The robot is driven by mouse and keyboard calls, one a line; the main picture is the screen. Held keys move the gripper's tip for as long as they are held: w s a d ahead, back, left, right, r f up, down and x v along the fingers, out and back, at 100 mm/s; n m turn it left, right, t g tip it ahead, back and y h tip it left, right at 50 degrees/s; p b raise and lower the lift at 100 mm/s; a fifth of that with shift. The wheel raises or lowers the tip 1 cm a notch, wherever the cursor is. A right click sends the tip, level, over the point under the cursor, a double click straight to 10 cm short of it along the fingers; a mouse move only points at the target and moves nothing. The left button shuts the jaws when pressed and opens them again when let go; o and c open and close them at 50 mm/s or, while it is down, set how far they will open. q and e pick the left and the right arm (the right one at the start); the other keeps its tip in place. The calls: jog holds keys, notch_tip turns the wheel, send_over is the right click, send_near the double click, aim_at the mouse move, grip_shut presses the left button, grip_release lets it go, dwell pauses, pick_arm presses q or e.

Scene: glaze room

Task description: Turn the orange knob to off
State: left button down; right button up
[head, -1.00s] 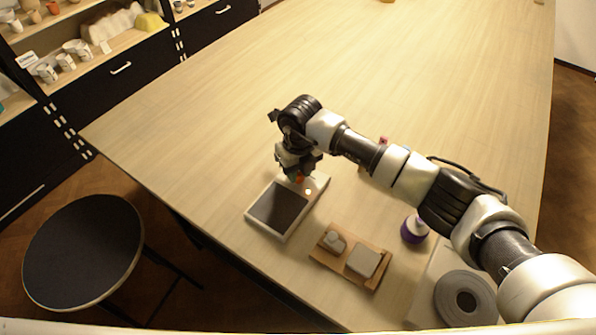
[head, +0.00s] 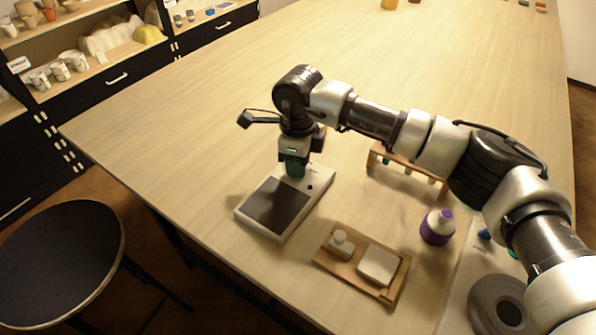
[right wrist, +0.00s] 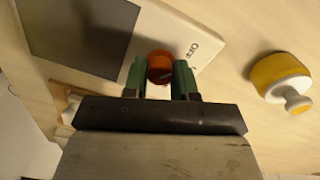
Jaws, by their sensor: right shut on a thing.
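A flat white device (head: 322,180) with a dark square plate (head: 276,204) rests near the table's front left edge. My right gripper (head: 295,170) points down over its back end, green fingers low on it. In the right wrist view the orange knob (right wrist: 160,62) sits between the fingertips of my right gripper (right wrist: 160,80), which is shut on it. The word OFF (right wrist: 206,47) is printed on the white panel (right wrist: 190,25) right of the knob. I cannot read clearly where the knob points. The knob is hidden in the head view. My left gripper is not in view.
A wooden tray (head: 334,265) with white pieces and a purple-white bottle (head: 437,228) stand right of the device. A wooden rack (head: 405,165) stands behind, partly under my arm. The right wrist view shows a yellow-white pot (right wrist: 280,77). The table's far middle is clear.

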jog(key=shift+n+b, duration=0.65)
jog(key=shift+n, duration=0.15)
jog(key=o, duration=0.9)
jog(key=shift+w+r+b, duration=0.2)
jog(key=shift+r+b, duration=0.5)
jog(key=shift+r, duration=4.75)
